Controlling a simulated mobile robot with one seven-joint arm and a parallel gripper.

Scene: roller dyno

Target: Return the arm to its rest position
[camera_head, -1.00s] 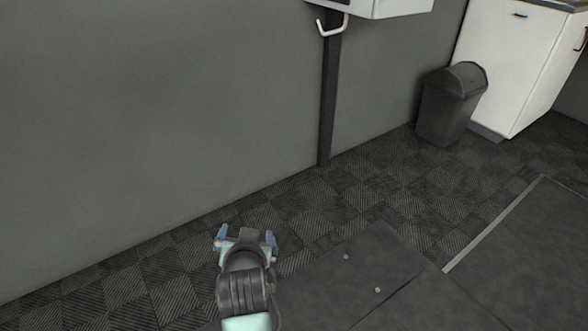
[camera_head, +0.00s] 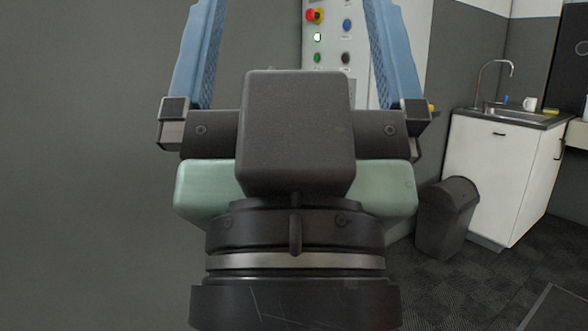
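My gripper (camera_head: 295,50) fills the middle of the head view, very close to the camera. Its two blue fingers point up and stand wide apart at the left and right. It is open, and nothing shows between the fingers except the background. The fingertips run out of the top of the picture. My wrist and the gripper body hide much of the wall and floor behind.
A white control panel (camera_head: 346,77) with coloured buttons is on the wall behind my gripper. A dark bin (camera_head: 448,217) stands beside a white cabinet (camera_head: 497,178) with a sink (camera_head: 510,118) at the right. Carpeted floor (camera_head: 470,285) shows clear at the lower right.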

